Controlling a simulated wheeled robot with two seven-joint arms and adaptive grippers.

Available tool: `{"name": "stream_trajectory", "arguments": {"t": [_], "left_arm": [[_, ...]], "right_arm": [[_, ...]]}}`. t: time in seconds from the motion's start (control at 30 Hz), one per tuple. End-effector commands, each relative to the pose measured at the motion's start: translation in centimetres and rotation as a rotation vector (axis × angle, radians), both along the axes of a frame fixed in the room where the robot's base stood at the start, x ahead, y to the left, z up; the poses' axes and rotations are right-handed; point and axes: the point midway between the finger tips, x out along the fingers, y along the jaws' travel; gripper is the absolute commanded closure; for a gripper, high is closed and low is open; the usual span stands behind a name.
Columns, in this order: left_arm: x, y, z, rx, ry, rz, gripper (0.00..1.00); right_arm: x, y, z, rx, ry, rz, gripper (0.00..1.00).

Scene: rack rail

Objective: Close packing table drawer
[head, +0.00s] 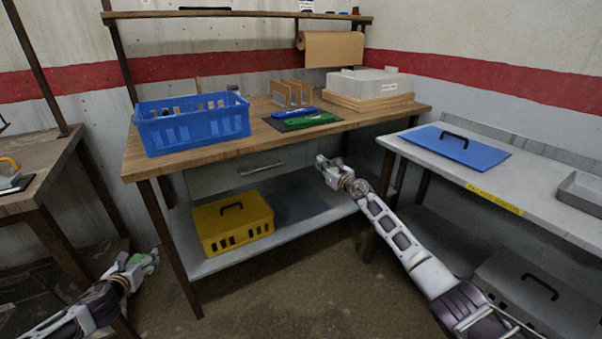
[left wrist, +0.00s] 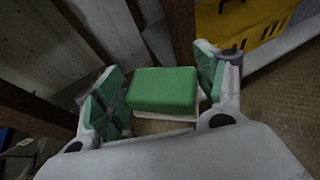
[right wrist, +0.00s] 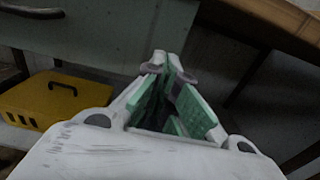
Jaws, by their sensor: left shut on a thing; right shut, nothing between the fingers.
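The packing table (head: 190,160) has a wooden top. Its grey drawer front (head: 215,181) with a metal handle (head: 262,168) sits under the front edge; I see no clear gap above it. The drawer front (right wrist: 110,45) and handle (right wrist: 30,12) also show in the right wrist view. My right gripper (head: 322,163) is shut and empty by the right end of the drawer front; I cannot tell whether it touches. Its tips (right wrist: 166,58) overlap the front's lower right part. My left gripper (head: 148,262) is low at the left, away from the drawer, shut on a green block (left wrist: 163,90).
A blue crate (head: 195,135), green and blue tools (head: 300,118) and a white box (head: 365,82) are on the tabletop. A yellow box (head: 233,225) stands on the lower shelf. Another table (head: 450,178) stands at the right, a wooden one (head: 40,165) at the left.

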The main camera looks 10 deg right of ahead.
Motion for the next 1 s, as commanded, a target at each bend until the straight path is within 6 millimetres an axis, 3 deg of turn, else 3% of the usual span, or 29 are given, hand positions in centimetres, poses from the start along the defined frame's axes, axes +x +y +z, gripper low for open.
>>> {"name": "stream_trajectory", "arguments": {"t": [1.0], "left_arm": [[0.0,0.0,4.6,0.0,0.0,0.0,0.53]], "right_arm": [[-7.3,-2.6,0.1,0.0,0.001,0.001,1.0]]}}
